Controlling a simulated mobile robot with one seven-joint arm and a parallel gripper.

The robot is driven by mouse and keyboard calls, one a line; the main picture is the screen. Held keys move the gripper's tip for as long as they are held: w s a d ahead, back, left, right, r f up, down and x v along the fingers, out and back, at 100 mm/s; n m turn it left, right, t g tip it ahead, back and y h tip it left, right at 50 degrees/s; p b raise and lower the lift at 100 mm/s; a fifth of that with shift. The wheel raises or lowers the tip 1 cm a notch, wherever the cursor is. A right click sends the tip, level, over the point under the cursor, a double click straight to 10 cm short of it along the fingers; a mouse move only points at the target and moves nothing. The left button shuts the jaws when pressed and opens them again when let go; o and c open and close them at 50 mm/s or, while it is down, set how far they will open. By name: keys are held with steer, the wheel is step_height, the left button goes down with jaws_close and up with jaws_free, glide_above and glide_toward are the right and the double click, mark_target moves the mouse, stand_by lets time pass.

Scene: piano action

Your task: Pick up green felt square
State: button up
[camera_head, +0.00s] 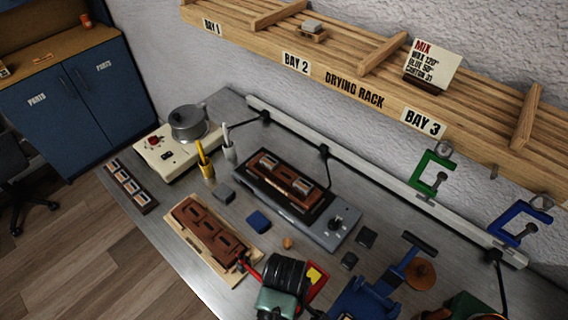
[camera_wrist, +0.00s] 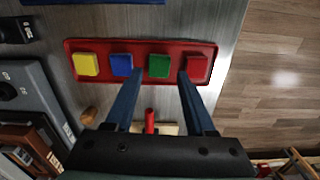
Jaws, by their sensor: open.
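The green felt square (camera_wrist: 159,65) lies on a red tray (camera_wrist: 200,48) in the wrist view, between a blue square (camera_wrist: 121,64) and a red square (camera_wrist: 197,67). A yellow square (camera_wrist: 86,64) is at the tray's left end. My gripper (camera_wrist: 158,80) is open and empty. Its two blue fingers reach over the tray's near edge, one on each side of the green square in the picture; their height above it is hard to judge. In the head view only part of the red tray (camera_head: 320,284) and the yellow square (camera_head: 314,275) show; the green square is hidden.
A grey base with a brown block (camera_head: 290,180) and a wooden board with a brown mould (camera_head: 205,228) stand on the metal bench. A blue block (camera_head: 259,221) lies between them. Blue (camera_head: 518,226) and green clamps (camera_head: 430,174) hang at the back rail.

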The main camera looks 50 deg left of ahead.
steer(key=shift+f, duration=1.7)
jaws_close()
